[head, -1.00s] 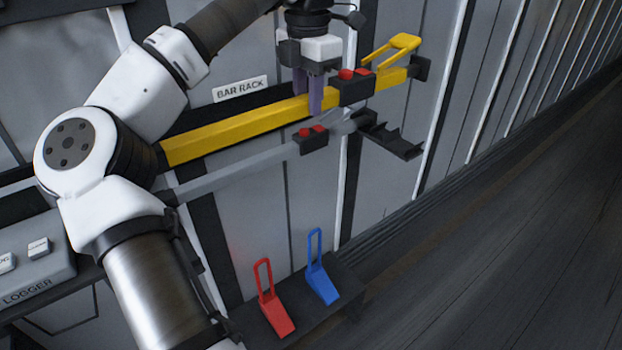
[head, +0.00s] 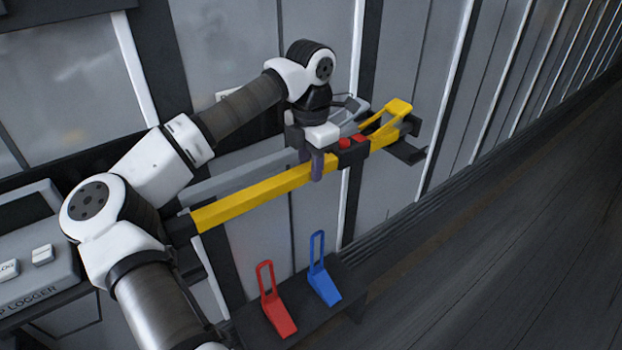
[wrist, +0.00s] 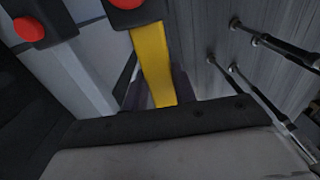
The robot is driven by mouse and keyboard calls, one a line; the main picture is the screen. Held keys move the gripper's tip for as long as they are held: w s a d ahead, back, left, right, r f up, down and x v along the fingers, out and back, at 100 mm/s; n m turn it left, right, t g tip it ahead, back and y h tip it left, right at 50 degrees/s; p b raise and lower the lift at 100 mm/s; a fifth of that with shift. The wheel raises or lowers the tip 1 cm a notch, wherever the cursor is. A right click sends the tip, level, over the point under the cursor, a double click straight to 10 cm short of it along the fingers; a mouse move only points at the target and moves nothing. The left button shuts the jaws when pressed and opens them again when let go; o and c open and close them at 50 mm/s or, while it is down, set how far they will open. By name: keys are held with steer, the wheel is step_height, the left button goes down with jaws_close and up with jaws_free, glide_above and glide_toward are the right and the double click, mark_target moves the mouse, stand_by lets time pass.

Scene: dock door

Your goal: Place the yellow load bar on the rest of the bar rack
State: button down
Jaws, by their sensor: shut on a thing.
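The yellow load bar (head: 260,188) has a dark block with red buttons and a yellow handle (head: 392,118) near its right end. My gripper (head: 317,168) is shut on the bar just left of that block. The bar slants up to the right, in front of the rack. It also shows in the wrist view (wrist: 154,65). A dark rack rest (head: 408,153) shows below the bar's right end; whether they touch I cannot tell. A grey bar (head: 235,174) lies behind the yellow one, partly hidden by it and my gripper.
A red wedge (head: 279,316) and a blue wedge (head: 324,287) with loop handles stand on a dark shelf (head: 300,320) below. A grey logger box (head: 25,262) is at the left. The floor at the right is clear.

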steer(key=shift+f+p, duration=0.4)
steer(key=shift+f, duration=1.85)
steer(key=shift+f, duration=0.15)
steer(key=c, duration=1.1)
jaws_free()
step_height(320, 180, up, 12)
steer(key=shift+r+b, duration=0.1)
steer(key=shift+b, duration=0.75)
